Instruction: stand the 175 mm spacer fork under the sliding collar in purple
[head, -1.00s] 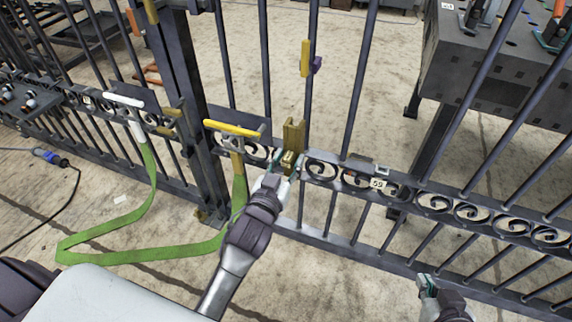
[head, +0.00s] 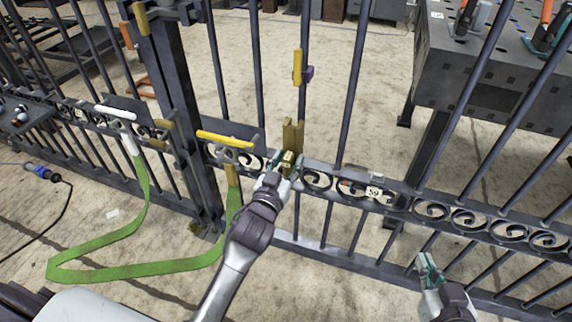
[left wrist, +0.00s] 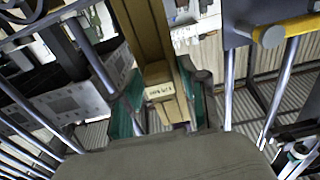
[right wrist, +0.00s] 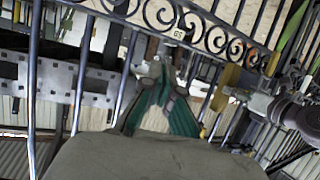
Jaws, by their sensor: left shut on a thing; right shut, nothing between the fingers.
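The purple sliding collar (head: 309,73) sits on an upright gate bar, above the gate's scroll rail. A yellow piece (head: 297,67) is beside it. The spacer fork (head: 293,135) is an olive-yellow channel, roughly upright, at the same bar below the collar, with a clear gap between them. My left gripper (head: 283,160) is shut on the fork's lower block; the fork also shows in the left wrist view (left wrist: 145,30), its label too small to read surely. I cannot tell whether the fork surrounds the bar or touches the rail. My right gripper (head: 428,265) is shut and empty, in front of the gate's lower right.
A yellow handle (head: 225,138) and a green strap (head: 130,240) are left of the fork. A dark workbench (head: 480,85) stands behind the gate at right.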

